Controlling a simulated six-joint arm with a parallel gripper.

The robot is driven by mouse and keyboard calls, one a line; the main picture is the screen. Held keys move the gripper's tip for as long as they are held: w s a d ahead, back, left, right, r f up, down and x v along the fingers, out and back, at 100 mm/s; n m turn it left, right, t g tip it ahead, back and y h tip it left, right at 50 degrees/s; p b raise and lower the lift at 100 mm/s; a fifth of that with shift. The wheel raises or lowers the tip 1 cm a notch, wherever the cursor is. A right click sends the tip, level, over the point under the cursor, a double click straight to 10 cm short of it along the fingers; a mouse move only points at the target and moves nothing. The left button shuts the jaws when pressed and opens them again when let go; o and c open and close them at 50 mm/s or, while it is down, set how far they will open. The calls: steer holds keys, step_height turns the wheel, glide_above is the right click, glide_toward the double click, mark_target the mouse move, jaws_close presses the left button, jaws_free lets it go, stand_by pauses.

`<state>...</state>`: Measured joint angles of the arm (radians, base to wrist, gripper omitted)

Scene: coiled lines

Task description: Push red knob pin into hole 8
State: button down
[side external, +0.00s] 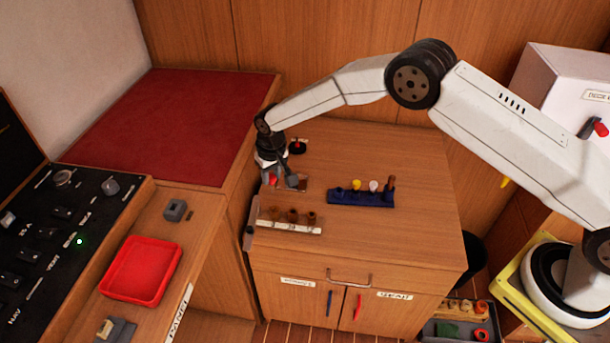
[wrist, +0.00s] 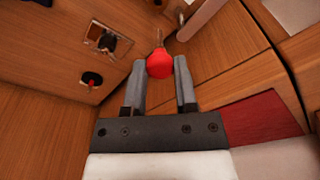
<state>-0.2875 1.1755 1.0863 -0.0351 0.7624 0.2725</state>
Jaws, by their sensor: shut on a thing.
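My gripper (side external: 281,181) is shut on the red knob pin (wrist: 160,66), holding its round red knob between the fingertips. In the wrist view my gripper (wrist: 160,80) shows both fingers against the knob, and a thin shaft sticks out beyond it. In the side view the red knob (side external: 272,180) shows at the fingers, above the left part of the cabinet top. Hole 8 cannot be made out in either view; no hole numbers are readable.
A blue rack (side external: 347,199) with yellow, white and brown knobs stands to the right. A pale strip with brown pieces (side external: 289,227) lies at the cabinet's front left. A black-based red switch (side external: 297,146) stands behind; it also shows in the wrist view (wrist: 92,80).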

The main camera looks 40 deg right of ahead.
steer(key=shift+f, duration=0.2)
steer(key=shift+f, duration=2.8)
steer(key=shift+f, duration=1.95)
jaws_free()
steer(key=shift+r, duration=0.15)
steer(key=shift+r, duration=2.4)
steer(key=shift+r, duration=0.15)
